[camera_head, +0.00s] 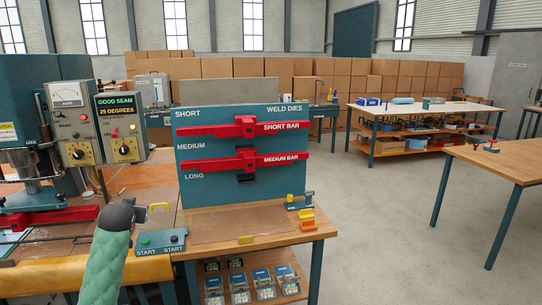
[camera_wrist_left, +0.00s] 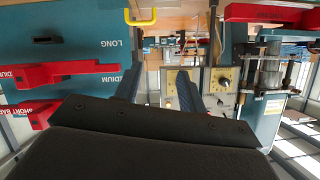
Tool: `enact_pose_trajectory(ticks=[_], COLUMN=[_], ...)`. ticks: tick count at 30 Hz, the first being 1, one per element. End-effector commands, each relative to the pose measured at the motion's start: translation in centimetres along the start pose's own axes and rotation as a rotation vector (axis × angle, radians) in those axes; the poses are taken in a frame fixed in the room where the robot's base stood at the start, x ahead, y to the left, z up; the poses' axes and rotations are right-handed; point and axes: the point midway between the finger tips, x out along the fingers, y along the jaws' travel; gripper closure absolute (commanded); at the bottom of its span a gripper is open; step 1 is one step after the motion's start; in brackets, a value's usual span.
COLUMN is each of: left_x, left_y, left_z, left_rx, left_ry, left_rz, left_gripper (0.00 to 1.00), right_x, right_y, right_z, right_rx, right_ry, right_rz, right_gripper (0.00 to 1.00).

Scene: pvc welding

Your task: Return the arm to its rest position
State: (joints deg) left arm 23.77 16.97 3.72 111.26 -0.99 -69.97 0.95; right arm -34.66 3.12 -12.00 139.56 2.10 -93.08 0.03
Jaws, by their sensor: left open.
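My left arm (camera_head: 107,268), in a green sleeve, comes up from the bottom left of the head view. Its dark left gripper (camera_head: 138,212) is above the bench, left of the weld dies board (camera_head: 245,115). In the left wrist view the two fingers of the left gripper (camera_wrist_left: 158,88) stand apart with nothing between them. A yellow handle (camera_head: 158,206) shows just beside the gripper in the head view; I cannot tell whether they touch. My right gripper is not in view.
The board holds the red short bar (camera_head: 238,128) and medium bar (camera_head: 250,160). The welding machine (camera_head: 45,130) with a red bar (camera_head: 50,218) stands left; its display reads "GOOD SEAM 25 DEGREES". A start-button box (camera_head: 160,242) sits close by. Open floor (camera_head: 385,220) lies right.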

Motion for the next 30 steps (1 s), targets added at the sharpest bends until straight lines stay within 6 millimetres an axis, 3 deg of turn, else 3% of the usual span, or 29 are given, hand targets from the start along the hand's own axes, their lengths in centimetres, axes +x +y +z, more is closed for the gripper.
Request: enact_pose_trajectory(ticks=[3, 12, 21, 30], left_x=[-3.5, -13.2, -22.6, -30.9], left_y=[4.7, 14.0, 20.1, 24.1], left_z=[4.9, 17.0, 26.6, 35.0], left_rx=[0.033, 0.103, 0.128, 0.119], left_ry=[-0.110, -0.339, -0.469, -0.588], left_rz=[0.064, 0.219, 0.356, 0.465], left_gripper=[0.59, 0.59, 0.59, 0.59], right_x=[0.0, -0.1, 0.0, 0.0], right_y=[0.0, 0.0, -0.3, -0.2], right_z=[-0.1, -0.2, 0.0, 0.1], right_rx=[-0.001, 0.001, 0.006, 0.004], right_ry=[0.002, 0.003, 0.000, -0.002], right_rz=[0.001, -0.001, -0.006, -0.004], right_gripper=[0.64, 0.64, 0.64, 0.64])
